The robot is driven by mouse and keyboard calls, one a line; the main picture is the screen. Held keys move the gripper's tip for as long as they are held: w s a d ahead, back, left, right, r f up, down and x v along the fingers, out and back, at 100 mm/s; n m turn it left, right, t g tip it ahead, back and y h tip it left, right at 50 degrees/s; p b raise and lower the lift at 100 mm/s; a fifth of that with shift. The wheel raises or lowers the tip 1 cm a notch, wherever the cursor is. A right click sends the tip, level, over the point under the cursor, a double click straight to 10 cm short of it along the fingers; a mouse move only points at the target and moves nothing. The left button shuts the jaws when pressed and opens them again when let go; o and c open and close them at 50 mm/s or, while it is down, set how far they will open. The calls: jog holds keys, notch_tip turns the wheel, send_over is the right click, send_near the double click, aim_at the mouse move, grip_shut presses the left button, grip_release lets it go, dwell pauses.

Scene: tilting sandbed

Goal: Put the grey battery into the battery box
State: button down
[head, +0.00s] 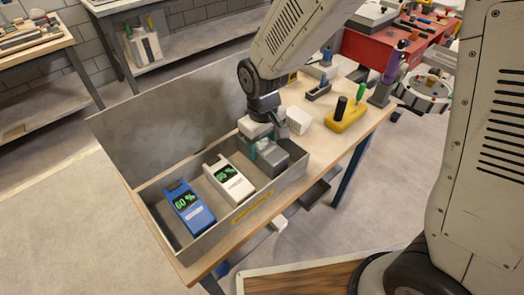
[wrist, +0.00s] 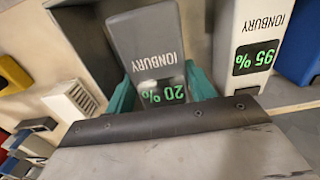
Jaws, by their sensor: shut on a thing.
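The grey battery (head: 277,157) is at the right-hand compartment of the battery box (head: 240,212). Its face in the wrist view (wrist: 146,40) reads IONBURY and 20 %. My gripper (head: 266,146) is shut on it, with teal fingers on both sides of it in the wrist view (wrist: 161,92). I cannot tell whether the battery rests on the box floor. A white battery (head: 229,180), marked 95 %, lies in the middle compartment. A blue battery (head: 188,207), reading 60 %, lies in the left one.
The box's tall grey panel (head: 170,115) stands up behind the compartments. A white block (head: 298,120) and a yellow holder (head: 346,116) with upright handles stand on the wooden table (head: 322,146) to the right. A red tool cabinet (head: 376,50) is beyond.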

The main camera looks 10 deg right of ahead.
jog(key=shift+f, duration=1.25)
jog(key=shift+f, duration=0.15)
jog(key=c, duration=0.5)
grip_release()
